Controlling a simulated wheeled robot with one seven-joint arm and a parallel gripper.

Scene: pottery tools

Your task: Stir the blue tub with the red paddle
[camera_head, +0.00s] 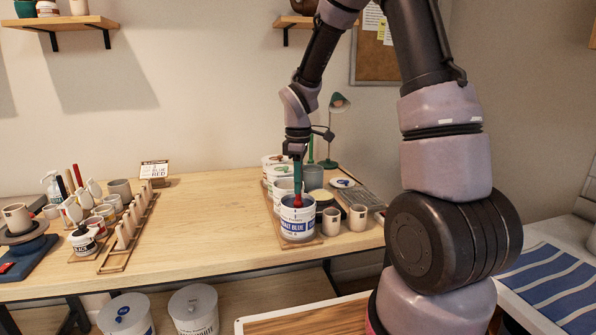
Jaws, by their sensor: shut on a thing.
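The blue tub (297,228) is a white tub with a blue label. It stands upright at the front of a row of similar tubs on the table. My gripper (297,157) points down above this tub and is shut on the upright red paddle (298,200). The paddle shows a dark green upper part and a red lower part. Its lower end is at the mouth of the blue tub and appears to be inside it; the tip is hidden by the rim.
Two small beige cups (357,217) stand right of the blue tub. More white tubs (283,187) stand behind it. A green lamp (339,104) is at the back. Wooden racks (128,240) with several pots are at left. The table's middle (210,215) is clear.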

